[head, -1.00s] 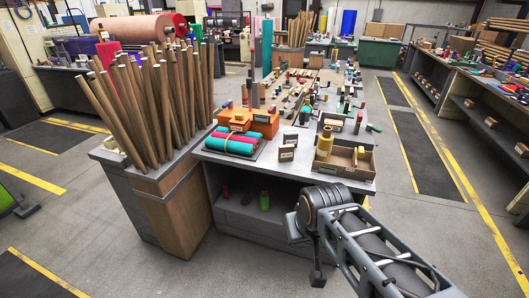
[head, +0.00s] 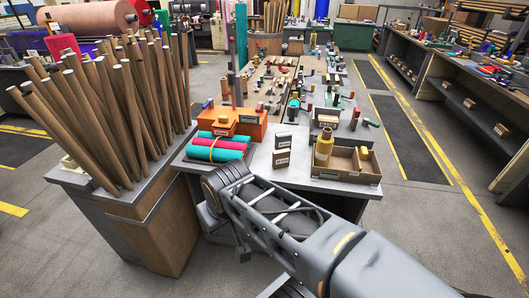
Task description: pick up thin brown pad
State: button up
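I cannot pick out a thin brown pad for certain. Small brown pieces lie on the orange holder (head: 248,131) and in the cardboard tray (head: 330,182), but they are too small to tell apart. My arm reaches in from the lower right, and its far joint is in front of the workbench's (head: 262,178) near edge. A small dark end part, which looks like my gripper (head: 242,256), hangs below that joint, low in front of the bench. Its fingers are too small and dark to read, and I see nothing held.
Red and teal rolls (head: 218,147) lie at the bench's near left corner. Many brown tubes (head: 110,105) stand upright at left. Floor on the right is clear up to the side bench (head: 480,120).

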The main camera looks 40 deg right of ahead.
aim_at(280, 158)
jog(key=z, duration=0.55)
jog(key=i, duration=0.95)
jog(key=z, duration=0.75)
